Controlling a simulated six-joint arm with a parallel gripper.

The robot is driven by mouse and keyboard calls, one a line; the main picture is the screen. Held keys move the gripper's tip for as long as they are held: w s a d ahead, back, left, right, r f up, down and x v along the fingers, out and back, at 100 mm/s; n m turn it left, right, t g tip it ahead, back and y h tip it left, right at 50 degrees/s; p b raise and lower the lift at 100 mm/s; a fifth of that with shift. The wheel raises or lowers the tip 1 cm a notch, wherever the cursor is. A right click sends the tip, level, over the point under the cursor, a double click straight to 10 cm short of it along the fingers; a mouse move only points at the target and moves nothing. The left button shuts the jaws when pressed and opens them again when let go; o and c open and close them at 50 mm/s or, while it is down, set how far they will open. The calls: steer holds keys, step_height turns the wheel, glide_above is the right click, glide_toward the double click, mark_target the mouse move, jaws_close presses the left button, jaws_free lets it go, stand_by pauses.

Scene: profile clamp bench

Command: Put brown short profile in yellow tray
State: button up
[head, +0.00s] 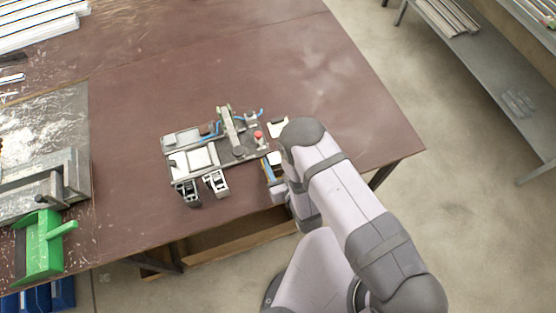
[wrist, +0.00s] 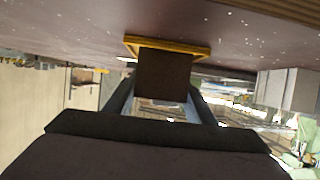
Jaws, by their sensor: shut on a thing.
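My gripper (wrist: 163,100) is shut on the brown short profile (wrist: 165,76), a dark brown block between the two fingers in the wrist view. The yellow tray (wrist: 202,49) shows as a yellow rim behind the far end of the profile, against the brown table. I cannot tell whether the profile touches the tray or is still apart from it. In the head view, my gripper (head: 272,182) is low near the front edge of the table, mostly hidden by my arm. Only a sliver of yellow shows there, and the profile cannot be made out.
A clamp fixture (head: 193,160) with a red button (head: 258,135) stands just left of my gripper. Two small clamps (head: 216,183) sit at its front. A green tool (head: 40,245) lies at the far left. The table (head: 340,100) is clear behind and to the right.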

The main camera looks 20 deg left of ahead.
steer(key=shift+f, duration=0.2)
steer(key=o, duration=1)
steer(key=shift+r, duration=0.1)
steer(key=shift+o, duration=0.2)
steer(key=shift+r, duration=0.2)
steer(key=shift+p+v, duration=1)
steer(key=shift+v, duration=1.7)
